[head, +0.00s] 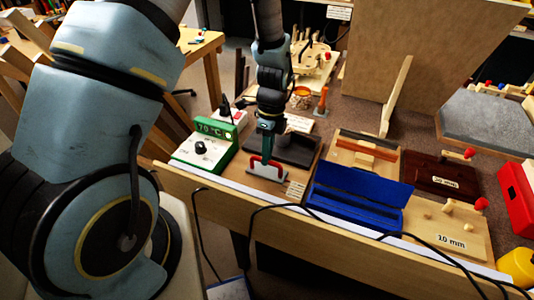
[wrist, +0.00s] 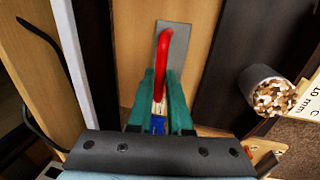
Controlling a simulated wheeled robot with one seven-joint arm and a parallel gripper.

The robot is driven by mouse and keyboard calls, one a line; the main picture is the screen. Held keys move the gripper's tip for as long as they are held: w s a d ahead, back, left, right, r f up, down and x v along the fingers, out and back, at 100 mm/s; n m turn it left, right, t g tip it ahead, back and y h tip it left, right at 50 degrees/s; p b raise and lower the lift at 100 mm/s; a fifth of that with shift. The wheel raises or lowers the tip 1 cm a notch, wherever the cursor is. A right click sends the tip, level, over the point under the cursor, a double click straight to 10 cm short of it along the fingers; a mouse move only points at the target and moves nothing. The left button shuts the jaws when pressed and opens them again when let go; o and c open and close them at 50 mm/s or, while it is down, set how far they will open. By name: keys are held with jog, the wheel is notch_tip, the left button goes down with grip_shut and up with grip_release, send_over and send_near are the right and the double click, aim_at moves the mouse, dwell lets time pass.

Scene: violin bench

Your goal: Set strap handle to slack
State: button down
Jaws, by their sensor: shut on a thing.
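The strap handle (head: 252,169) is a red bar over a grey metal plate (wrist: 175,36), which lies on a light wooden board near the front edge of the bench. In the wrist view the red handle (wrist: 163,55) runs from the plate down between the green fingers. My gripper (head: 267,149) comes down from above and is shut on the red handle. I cannot tell from these frames which setting the handle stands at.
A green box (head: 214,153) reading 70 °C stands left of the handle. A dark tray (head: 297,151) lies behind it and an open blue case (head: 333,198) to its right. A cup of pellets (wrist: 265,88) shows in the wrist view.

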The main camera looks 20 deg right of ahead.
dwell(0.4)
jog(key=shift+w+d, duration=0.95)
jog(key=shift+w, duration=0.05)
jog(key=shift+w+d+r, duration=0.1)
jog(key=shift+w+d, duration=0.15)
jog(key=shift+w, duration=0.05)
jog(key=c, duration=0.8)
grip_release()
jog(key=shift+c, duration=0.2)
notch_tip(320, 180, up, 10)
jog(key=w+d+b, duration=0.1)
jog(key=b, duration=0.2)
jog(key=shift+w+d+r, duration=0.2)
jog(key=shift+w+r, duration=0.05)
jog(key=shift+a, duration=0.1)
